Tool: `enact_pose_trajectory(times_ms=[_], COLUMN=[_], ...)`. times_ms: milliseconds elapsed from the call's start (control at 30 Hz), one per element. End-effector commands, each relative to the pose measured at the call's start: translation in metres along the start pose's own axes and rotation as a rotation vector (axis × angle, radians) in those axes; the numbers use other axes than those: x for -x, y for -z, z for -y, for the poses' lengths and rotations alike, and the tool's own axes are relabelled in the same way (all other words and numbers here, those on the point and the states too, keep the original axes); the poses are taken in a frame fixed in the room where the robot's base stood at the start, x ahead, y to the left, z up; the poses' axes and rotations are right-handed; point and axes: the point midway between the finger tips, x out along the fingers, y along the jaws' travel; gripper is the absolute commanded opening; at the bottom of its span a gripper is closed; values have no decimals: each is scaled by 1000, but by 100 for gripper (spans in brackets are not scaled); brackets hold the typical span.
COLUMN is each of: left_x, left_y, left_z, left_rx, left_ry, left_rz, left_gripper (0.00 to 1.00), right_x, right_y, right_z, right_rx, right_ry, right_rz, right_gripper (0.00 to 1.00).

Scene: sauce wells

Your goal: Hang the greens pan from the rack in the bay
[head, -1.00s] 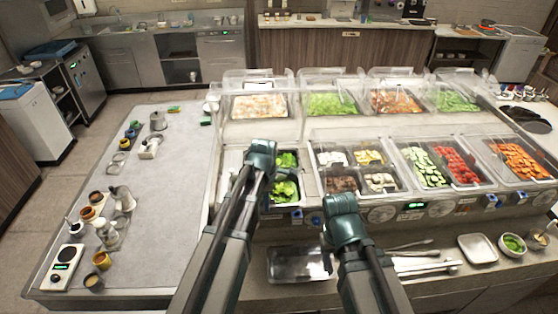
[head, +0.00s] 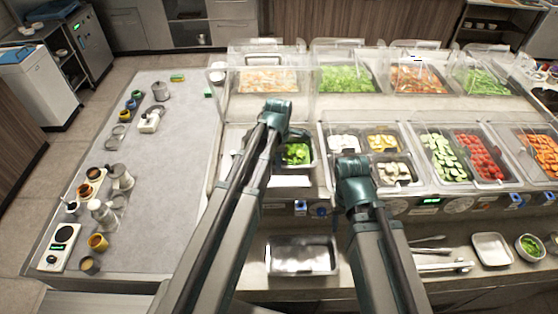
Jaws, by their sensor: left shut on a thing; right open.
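The greens pan (head: 312,158), with leafy greens in it, is in the left front bay (head: 291,181) of the counter. My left gripper (head: 279,114) is above its left back side and shut on it. The fingertips and the gripped rim are hidden behind the gripper and arm. A pale bare strip of the bay shows in front of the pan. I cannot make out the rack, or whether the pan is clear of the bay floor. My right gripper (head: 354,172) is open and empty at the front of the neighbouring well, covering part of it.
Wells of cucumber (head: 438,153) and tomato (head: 483,157) lie to the right. Clear guards stand over the back pans. An empty metal tray (head: 302,256) is on the front shelf. The left table (head: 165,190) has clear room, with jars and a scale along its left edge.

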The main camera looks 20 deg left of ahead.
Motion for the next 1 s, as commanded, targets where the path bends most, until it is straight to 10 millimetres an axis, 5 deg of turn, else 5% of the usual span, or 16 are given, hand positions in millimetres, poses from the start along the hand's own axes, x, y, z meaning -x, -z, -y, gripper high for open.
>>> enact_pose_trajectory(times_ms=[1000], left_x=[-71], left_y=[0], left_z=[2], left_rx=[0], left_ry=[-1], left_rz=[0], left_gripper=[0], right_x=[-70], right_y=[5], right_z=[6], right_rx=[-5], right_ry=[0], right_rz=[-3], right_gripper=[50])
